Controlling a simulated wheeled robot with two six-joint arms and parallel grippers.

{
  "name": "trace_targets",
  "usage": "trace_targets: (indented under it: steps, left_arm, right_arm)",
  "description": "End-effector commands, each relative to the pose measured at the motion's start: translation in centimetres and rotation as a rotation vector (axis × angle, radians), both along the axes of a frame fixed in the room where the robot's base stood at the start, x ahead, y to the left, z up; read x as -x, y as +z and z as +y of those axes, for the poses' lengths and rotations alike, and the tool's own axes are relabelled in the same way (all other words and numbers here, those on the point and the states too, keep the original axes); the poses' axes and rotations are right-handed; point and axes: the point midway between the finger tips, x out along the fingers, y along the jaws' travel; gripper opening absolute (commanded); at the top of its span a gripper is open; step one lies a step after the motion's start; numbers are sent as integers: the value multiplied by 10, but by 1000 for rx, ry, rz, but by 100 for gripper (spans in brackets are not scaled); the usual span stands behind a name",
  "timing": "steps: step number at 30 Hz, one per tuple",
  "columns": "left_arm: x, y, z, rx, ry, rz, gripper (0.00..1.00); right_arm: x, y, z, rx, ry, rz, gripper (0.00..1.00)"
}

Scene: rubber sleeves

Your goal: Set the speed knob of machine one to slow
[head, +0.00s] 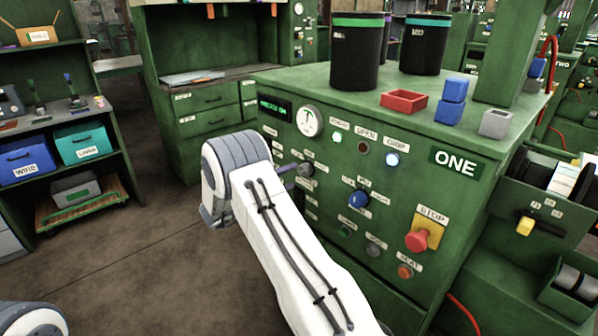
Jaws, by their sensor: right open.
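Machine one (455,190) is a green cabinet with a "ONE" sign on its front panel. A dark grey knob (306,169) sits on the left of the panel, with small labels around it. A blue knob (357,200) sits lower and to its right, also among labels. I cannot read which label says speed or slow. My right arm reaches up in front of the panel. My right gripper (288,168) is open, just left of the grey knob; the wrist hides most of it, and I cannot tell whether it touches the knob. My left gripper is out of view.
A red stop button (418,240) on a yellow plate juts out at the panel's lower right. A gauge (309,121) and lit buttons sit above the knobs. Black canisters, a red tray (404,101) and blue blocks stand on top. Floor is clear to the left.

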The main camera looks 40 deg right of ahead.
Motion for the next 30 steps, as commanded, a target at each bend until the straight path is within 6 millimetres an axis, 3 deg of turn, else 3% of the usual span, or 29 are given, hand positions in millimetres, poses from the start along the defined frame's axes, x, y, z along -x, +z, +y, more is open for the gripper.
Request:
trace_targets:
  steps: [3, 9, 19, 20, 26, 30]
  left_arm:
    - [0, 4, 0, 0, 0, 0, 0]
    - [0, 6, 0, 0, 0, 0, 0]
    - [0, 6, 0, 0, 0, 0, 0]
    - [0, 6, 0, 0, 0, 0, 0]
    - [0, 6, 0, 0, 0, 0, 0]
    - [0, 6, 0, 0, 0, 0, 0]
  right_arm:
    - [-1, 0, -22, 0, -2, 2, 80]
    - [-3, 0, -43, -1, 0, 1, 80]
    - [-4, 0, -47, 0, 3, 2, 80]
    - [-4, 0, -47, -1, 3, 2, 76]
    - [-4, 0, -46, -1, 3, 2, 0]
    - [-4, 0, -46, -1, 3, 5, 0]
